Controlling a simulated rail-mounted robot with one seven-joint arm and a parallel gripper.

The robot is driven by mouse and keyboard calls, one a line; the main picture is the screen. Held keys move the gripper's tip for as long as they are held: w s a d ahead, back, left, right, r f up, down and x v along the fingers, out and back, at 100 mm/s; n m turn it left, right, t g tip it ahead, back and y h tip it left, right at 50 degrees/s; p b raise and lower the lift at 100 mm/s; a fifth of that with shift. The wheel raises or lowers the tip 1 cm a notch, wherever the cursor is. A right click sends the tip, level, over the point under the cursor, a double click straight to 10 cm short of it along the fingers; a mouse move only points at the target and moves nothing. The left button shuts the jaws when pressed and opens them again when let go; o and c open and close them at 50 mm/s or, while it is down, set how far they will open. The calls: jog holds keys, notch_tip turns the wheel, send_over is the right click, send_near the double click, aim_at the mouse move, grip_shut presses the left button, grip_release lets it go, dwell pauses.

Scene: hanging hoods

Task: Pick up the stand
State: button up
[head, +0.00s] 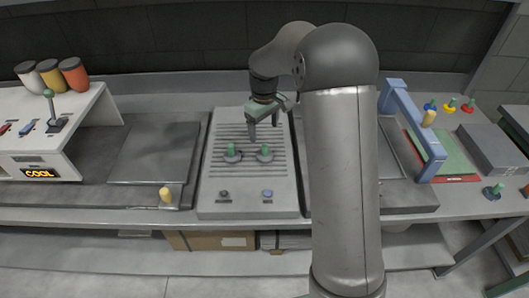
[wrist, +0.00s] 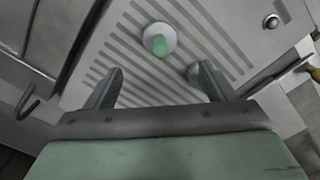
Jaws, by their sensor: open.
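Two small stands with round pale bases and green upright tops sit on the grooved grey panel in the head view, a left one (head: 233,153) and a right one (head: 265,153). I cannot tell which one the task means. My gripper (head: 263,132) is open and empty above the panel, just behind the stands. In the wrist view, one stand (wrist: 159,40) shows beyond the fingertips of my gripper (wrist: 161,69), roughly midway between them. The other stand (wrist: 194,74) is partly hidden behind the right finger. No contact is visible.
The grooved panel (head: 248,183) has two small knobs at its front. A white "COOL" unit (head: 22,150) with three cups is at left. A blue arch (head: 428,150) and similar coloured pieces stand at right. My arm hides the counter right of the panel.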

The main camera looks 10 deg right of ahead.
aim_at(264, 144)
notch_tip(264, 144, down, 10)
jog(key=shift+r+p, duration=0.1)
jog(key=shift+p, duration=1.1)
jog(key=c, duration=1.3)
